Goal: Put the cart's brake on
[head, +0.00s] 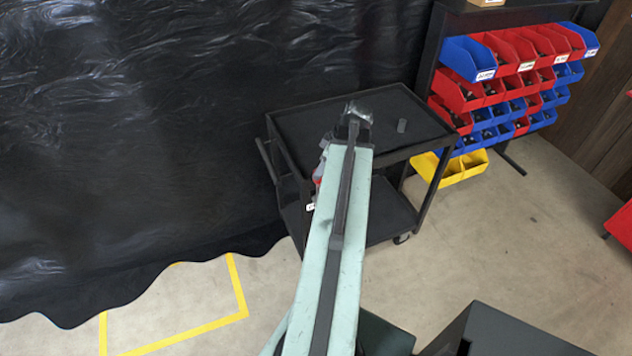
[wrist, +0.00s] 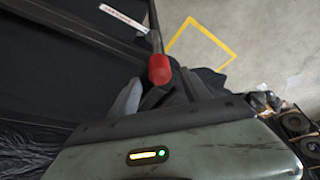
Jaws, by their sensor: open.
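The black two-shelf cart (head: 290,135) stands against the dark curtain. In the wrist view a red knob (wrist: 159,69) tops a thin grey lever beside the cart's dark side (wrist: 60,70). A white label (wrist: 125,18) is on the cart near the lever. My gripper (wrist: 160,92) is open, with its grey fingers apart on either side of the knob's near end. I cannot tell whether they touch it. In the head view my pale green arm reaches over the cart and hides most of the gripper and lever; a bit of red (head: 318,182) shows at its left edge.
A rack of red and blue bins (head: 515,85) stands behind right, with yellow bins (head: 455,170) below. Yellow tape (head: 190,333) marks the floor at left. A black curtain (head: 130,130) hangs behind.

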